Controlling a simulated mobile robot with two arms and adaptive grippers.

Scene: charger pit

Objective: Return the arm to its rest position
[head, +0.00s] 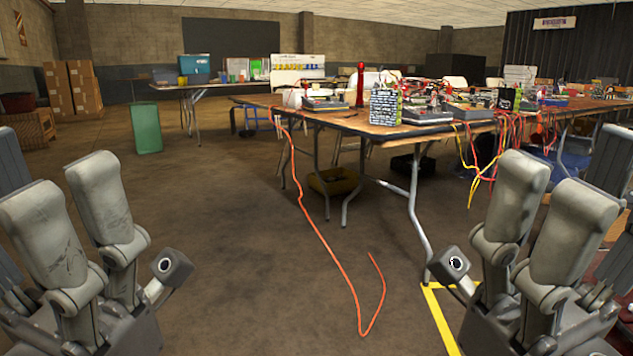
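My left gripper (112,225) is at the lower left of the head view. Its grey fingers point up and stand apart from its dark thumb tip, with nothing between them. My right gripper (510,225) is at the lower right, in much the same pose, fingers up and apart from the thumb, and empty. Both are in front of the tables and touch nothing that I can see. The lower parts of both arms are cut off by the picture's edges.
A long wooden table (350,122) with chargers and cables stands ahead to the right. An orange cable (318,232) hangs from it onto the floor. A yellow floor line (437,315) runs by my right gripper. A green bin (147,128) stands at the left. The middle floor is mostly clear.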

